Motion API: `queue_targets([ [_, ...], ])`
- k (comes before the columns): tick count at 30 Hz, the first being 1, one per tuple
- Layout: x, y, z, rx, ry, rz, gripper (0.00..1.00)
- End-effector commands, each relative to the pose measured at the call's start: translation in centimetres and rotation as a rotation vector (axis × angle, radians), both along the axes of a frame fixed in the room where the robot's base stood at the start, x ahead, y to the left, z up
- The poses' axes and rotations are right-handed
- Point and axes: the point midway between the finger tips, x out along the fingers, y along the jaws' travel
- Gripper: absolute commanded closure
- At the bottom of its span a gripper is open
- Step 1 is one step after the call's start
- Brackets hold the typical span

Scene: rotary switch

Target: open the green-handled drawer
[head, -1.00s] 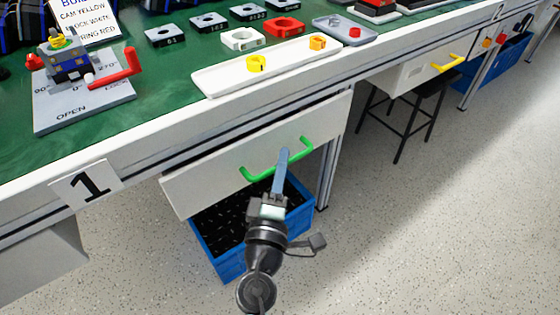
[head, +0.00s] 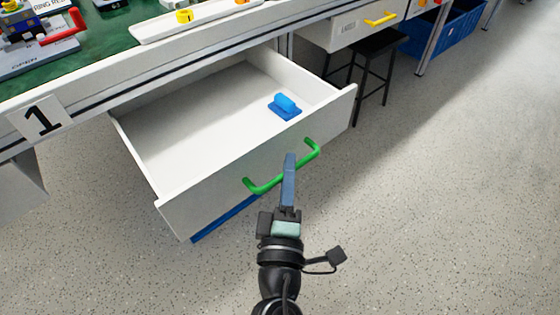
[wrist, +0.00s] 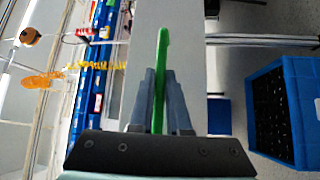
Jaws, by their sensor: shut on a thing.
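The white drawer (head: 205,205) under the bench is pulled well out, and its inside shows in the head view. Its green handle (head: 262,187) is on the front panel. My gripper (head: 289,165) is shut on the handle near its middle. In the wrist view the green handle (wrist: 161,70) runs between the two fingers of my gripper (wrist: 160,95). A blue block-shaped item with a raised grip (head: 285,107) lies in the drawer toward its right side.
A blue crate (head: 225,220) is mostly hidden under the drawer. A black stool (head: 372,50) stands to the right, below a yellow-handled drawer (head: 350,27). The speckled floor (head: 440,200) at right is clear.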

Motion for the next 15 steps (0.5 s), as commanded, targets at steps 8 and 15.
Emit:
queue_targets([
  [8, -0.74, -0.39, -0.03, 0.001, 0.0, 0.004, 1.0],
  [15, -0.78, -0.41, -0.02, 0.001, 0.0, 0.004, 1.0],
])
